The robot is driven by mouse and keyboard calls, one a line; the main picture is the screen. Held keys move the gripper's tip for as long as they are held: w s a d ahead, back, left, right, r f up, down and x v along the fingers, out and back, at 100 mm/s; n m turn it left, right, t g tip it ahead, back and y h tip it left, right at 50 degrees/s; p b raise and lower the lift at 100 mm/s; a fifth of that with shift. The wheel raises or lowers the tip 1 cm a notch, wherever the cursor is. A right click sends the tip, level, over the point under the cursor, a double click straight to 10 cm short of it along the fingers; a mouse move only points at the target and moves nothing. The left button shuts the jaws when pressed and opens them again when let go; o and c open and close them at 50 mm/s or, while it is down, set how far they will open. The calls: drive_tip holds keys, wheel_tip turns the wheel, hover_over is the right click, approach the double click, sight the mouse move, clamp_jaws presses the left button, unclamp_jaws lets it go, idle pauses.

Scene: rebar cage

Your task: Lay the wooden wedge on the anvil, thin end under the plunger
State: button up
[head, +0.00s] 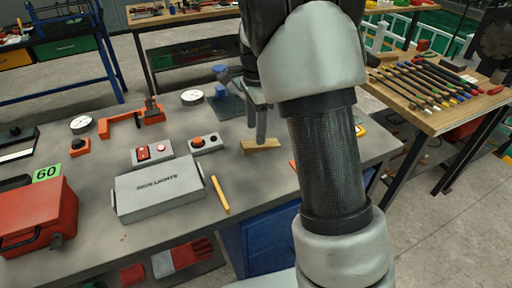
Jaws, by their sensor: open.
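The wooden wedge (264,146) lies flat on the grey workbench, near its middle. My gripper (257,138) points down over the wedge with its fingers at the wedge's left part. It is open; whether the fingers straddle or touch the wedge cannot be told. The anvil and plunger cannot be picked out for sure. A blue fitting (221,91) on a dark plate stands behind my gripper, partly hidden by it. An orange frame with a dark upright part (151,112) stands further left.
A grey case (158,190), a yellow stick (219,194), a red-button box (151,152) and a switch box (206,143) lie left of the wedge. Round dials (192,97) lie behind. A red toolbox (37,215) is at far left. My arm hides the bench's right part.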

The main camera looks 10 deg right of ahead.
drive_tip(key=f, duration=0.3)
drive_tip(key=f+b, duration=0.1)
drive_tip(key=f, duration=0.1)
drive_tip(key=shift+w+d+f, duration=0.15)
drive_tip(key=shift+w+f, duration=0.05)
drive_tip(key=shift+w, duration=0.05)
drive_tip(key=c, duration=1.1)
